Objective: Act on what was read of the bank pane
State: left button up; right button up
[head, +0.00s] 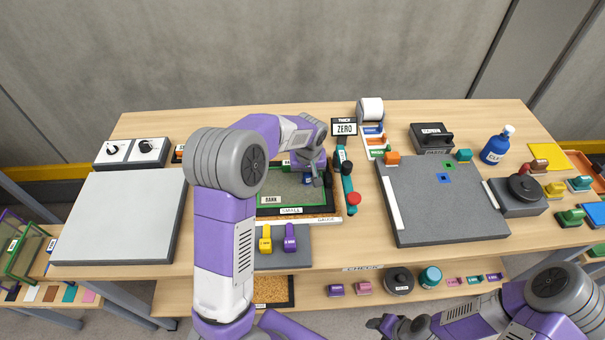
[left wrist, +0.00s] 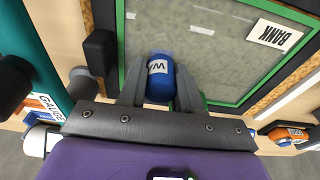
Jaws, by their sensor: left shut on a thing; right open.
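The bank pane (head: 290,201) is a grey sheet with a green border and a BANK label, lying in a frame mid-table. It also fills much of the left wrist view (left wrist: 205,58). My left gripper (head: 313,180) is over the pane's far right part, shut on a blue cylinder (left wrist: 159,80) with a white label partly reading "W". The cylinder stands at the pane's edge in the wrist view; whether it touches the pane I cannot tell. My left arm hides part of the pane. My right gripper (head: 384,326) is open and empty at the bottom, in front of the table.
A teal lifter with a red knob (head: 354,199) lies right of the pane, near a THICK ZERO sign (head: 344,129). A grey pad (head: 445,200) with green and blue squares is at right, a pale slab (head: 118,220) at left. Yellow and purple clamps (head: 290,240) stand in front.

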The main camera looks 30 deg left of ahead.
aim_at(295, 181)
pick_arm(q)
jog(key=shift+w+d+p, duration=0.15)
jog(key=shift+w+d, duration=0.15)
jog(key=shift+d, duration=0.35)
jog(key=shift+w+d+p, duration=0.15)
jog(key=shift+w+d, duration=0.15)
jog(key=shift+d, duration=0.3)
jog(key=shift+s+a+r, duration=0.1)
jog(key=shift+s+a, duration=0.3)
jog(key=shift+a, duration=0.35)
jog(key=shift+s+a+r, duration=0.1)
jog(key=shift+s+a, duration=0.25)
jog(key=shift+a, duration=0.35)
jog(key=shift+s+a+f, duration=0.1)
jog(key=shift+s+a, duration=0.3)
jog(key=shift+a, duration=0.3)
jog(key=shift+s+a, duration=0.4)
jog(key=shift+a, duration=0.25)
jog(key=shift+r+p, duration=2.25)
jog(key=shift+r, duration=0.8)
jog(key=shift+r, duration=0.1)
